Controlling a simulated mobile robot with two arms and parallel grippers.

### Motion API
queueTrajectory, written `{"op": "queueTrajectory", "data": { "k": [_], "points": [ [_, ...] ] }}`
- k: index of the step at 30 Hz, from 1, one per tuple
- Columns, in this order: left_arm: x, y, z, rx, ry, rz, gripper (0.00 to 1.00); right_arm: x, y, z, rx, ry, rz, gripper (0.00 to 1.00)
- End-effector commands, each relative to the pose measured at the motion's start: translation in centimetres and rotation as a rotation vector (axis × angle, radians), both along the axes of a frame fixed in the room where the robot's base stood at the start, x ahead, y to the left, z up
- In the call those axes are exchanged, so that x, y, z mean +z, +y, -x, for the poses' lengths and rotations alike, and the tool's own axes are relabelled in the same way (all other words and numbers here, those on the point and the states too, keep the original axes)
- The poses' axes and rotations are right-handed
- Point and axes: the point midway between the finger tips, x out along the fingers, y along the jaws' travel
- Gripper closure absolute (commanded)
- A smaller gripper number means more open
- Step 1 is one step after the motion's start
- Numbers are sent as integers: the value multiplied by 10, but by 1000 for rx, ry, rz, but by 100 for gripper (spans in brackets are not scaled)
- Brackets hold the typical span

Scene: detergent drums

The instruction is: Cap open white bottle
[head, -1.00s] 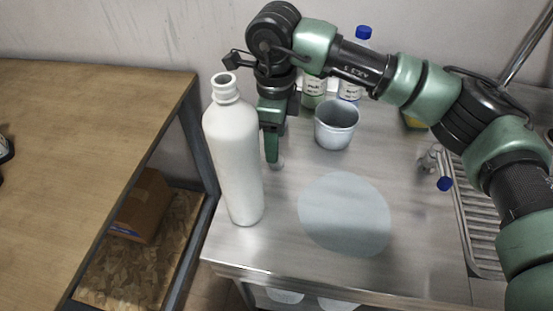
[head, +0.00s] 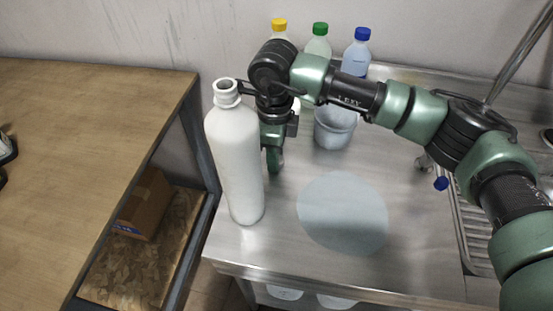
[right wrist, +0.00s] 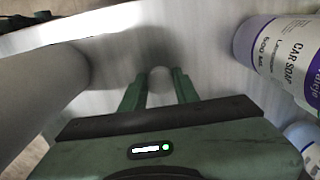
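The open white bottle (head: 235,160) stands upright at the left front of the steel counter, its mouth uncovered; its side also fills the left of the right wrist view (right wrist: 40,90). My right gripper (head: 273,165) points down just behind and right of the bottle, near the counter top. In the right wrist view its two fingers (right wrist: 158,88) are apart. My left gripper is not in view.
Bottles with yellow (head: 279,25), green (head: 320,29) and blue (head: 362,34) caps stand at the back. A grey bucket (head: 335,127) is right of my gripper. A pale round patch (head: 343,213) lies on the clear counter middle. A wooden table (head: 90,130) is at left.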

Motion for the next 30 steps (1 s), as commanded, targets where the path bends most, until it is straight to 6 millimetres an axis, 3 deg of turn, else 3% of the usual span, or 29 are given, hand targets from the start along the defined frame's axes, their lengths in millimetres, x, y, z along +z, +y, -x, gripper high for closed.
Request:
{"op": "queueTrajectory", "data": {
  "k": [11,17,23,30],
  "points": [
    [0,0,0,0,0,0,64,1,0,0,0,-1,0,100],
    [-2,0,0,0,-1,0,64,12,0,-1,-1,-3,0,100],
    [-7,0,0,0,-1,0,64,45,1,-2,0,-6,-2,100],
    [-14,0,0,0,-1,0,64,112,1,-1,-1,-6,-2,100]
  ]
}}
